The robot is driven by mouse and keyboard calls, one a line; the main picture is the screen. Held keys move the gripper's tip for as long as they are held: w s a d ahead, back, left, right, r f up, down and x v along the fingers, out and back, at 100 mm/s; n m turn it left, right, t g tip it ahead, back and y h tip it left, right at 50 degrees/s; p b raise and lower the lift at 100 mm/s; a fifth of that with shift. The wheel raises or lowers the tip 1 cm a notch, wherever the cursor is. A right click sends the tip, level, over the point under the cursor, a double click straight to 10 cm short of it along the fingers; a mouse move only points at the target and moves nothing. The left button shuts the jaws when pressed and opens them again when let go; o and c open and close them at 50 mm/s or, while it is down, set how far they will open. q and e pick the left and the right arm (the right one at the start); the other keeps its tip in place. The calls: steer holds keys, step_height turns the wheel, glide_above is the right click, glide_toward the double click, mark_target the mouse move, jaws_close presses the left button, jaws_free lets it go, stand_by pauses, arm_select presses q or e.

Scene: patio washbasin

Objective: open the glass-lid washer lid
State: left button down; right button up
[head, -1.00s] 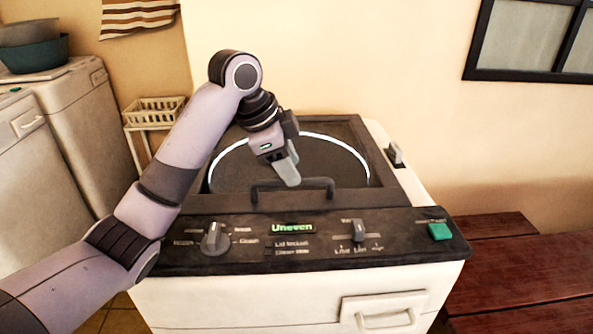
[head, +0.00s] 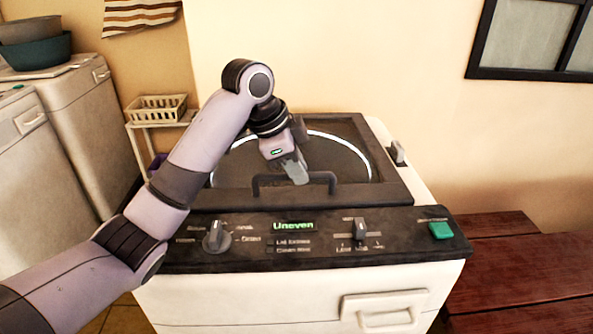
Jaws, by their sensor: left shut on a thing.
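The washer (head: 300,295) stands in the middle, white with a dark top and a dark control panel (head: 310,250). Its dark lid (head: 355,191) has a round glass window with a pale ring (head: 362,152) and looks flat, closed. The dark bar handle (head: 262,180) runs along the lid's front part. My left gripper (head: 298,178) comes down from above at the middle of the handle and is shut on it. The fingertips hide part of the bar, and my arm hides the lid's left side. My right gripper is not in view.
The panel has a dial (head: 216,237), a slider (head: 361,229), a green button (head: 441,230) and a display (head: 294,226) reading "Uneven". Other white machines (head: 70,110) stand at left. A rack with a basket (head: 157,108) is behind my arm. A wooden bench (head: 520,280) is at right.

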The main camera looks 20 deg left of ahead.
arm_select(q)
steer(key=w+a+r, duration=0.1)
steer(key=w+r, duration=0.2)
steer(key=r, duration=0.6)
steer(key=w+a+r, duration=0.2)
steer(key=w+r, duration=0.2)
steer(key=r, duration=0.5)
steer(key=shift+w+a, duration=0.15)
steer(key=shift+a, duration=0.05)
steer(key=c, duration=1.3)
jaws_free()
steer(key=shift+o, duration=1)
steer(key=shift+w+a+f, duration=0.1)
steer(key=shift+w+f, duration=0.1)
steer(key=shift+w, duration=0.25)
steer(key=shift+s+r, duration=0.2)
steer(key=shift+r, duration=0.05)
